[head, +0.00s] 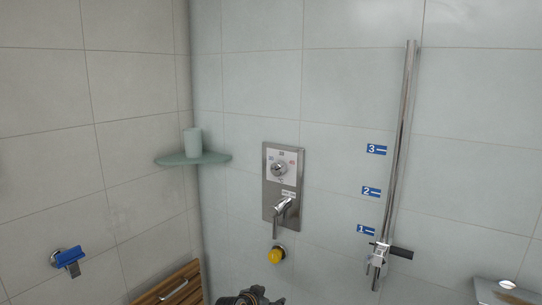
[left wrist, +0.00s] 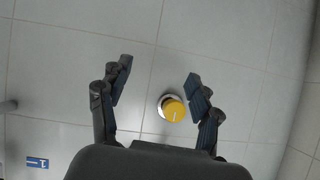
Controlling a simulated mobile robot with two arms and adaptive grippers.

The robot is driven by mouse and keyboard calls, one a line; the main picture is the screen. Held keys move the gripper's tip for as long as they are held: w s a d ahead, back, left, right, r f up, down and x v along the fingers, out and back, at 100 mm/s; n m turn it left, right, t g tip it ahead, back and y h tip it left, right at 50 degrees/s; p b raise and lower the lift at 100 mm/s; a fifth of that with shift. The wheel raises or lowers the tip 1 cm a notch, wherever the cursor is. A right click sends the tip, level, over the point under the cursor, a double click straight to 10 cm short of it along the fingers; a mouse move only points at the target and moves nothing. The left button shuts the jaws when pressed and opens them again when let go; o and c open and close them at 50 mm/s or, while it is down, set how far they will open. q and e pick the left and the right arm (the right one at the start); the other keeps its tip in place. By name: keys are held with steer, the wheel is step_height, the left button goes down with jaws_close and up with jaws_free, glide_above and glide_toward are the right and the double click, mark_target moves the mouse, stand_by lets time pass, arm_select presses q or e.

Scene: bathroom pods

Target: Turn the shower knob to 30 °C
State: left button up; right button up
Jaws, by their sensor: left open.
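The shower knob (head: 279,170) is a round metal dial on a white plate in the upper part of a steel panel (head: 268,205) on the wall. Small coloured marks surround it; I cannot read its setting. Below it, a metal lever (head: 281,210) sticks out. A round yellow knob (head: 276,256) sits under the panel. My left gripper (head: 250,298) shows only partly at the bottom edge, below the yellow knob. In the left wrist view, my left gripper (left wrist: 159,69) is open and empty, with the yellow knob (left wrist: 173,109) seen between its fingers, nearer the right one.
A corner shelf (head: 205,158) holds a pale cup (head: 193,141) left of the panel. A vertical rail (head: 397,150) with a holder (head: 380,253) stands to the right, beside blue number tags (head: 372,191). A blue-handled fitting (head: 68,257) and wooden slats (head: 170,287) are lower left.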

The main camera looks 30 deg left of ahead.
arm_select(q)
steer(key=w+a+r+t+p, duration=0.1)
steer(key=a+r+t, duration=0.1)
steer(key=r, duration=0.8)
steer(key=w+a+r+t, duration=0.1)
steer(key=r, duration=0.9)
steer(key=m+t+p, duration=0.2)
steer(key=t, duration=0.1)
glide_toward(276, 169)
steer(key=w+p, duration=0.3)
steer(key=w, duration=0.4)
steer(key=shift+w+p, duration=0.35)
steer(key=shift+p, duration=0.05)
steer(key=shift+w+f, duration=0.1)
steer(key=shift+w, duration=0.7)
steer(key=shift+c, duration=0.5)
steer(key=c, duration=1.1)
